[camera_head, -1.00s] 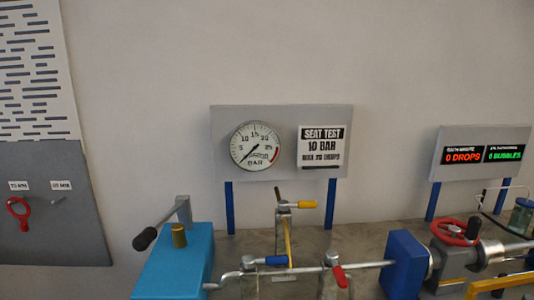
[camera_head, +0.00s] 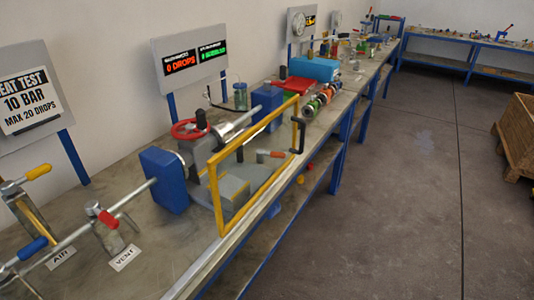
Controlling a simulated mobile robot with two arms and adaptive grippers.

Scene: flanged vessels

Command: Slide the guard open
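The guard (camera_head: 253,128) is a yellow rectangular frame with what looks like a clear panel. It stands upright along the front edge of the bench, in front of a valve with a red handwheel (camera_head: 190,128). A black handle (camera_head: 297,136) is at its far right end. The guard's lower edge is at a pale rail (camera_head: 205,262) that runs along the bench front. The rail is bare on the near side of the guard. Neither of my grippers is in view.
Blue blocks (camera_head: 164,180) stand at both ends of the valve. Air and vent levers (camera_head: 107,218) are at the near left. The bench (camera_head: 140,262) continues far back with other stations. The grey floor (camera_head: 410,200) is open to the right, with a wooden crate (camera_head: 518,140) at the edge.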

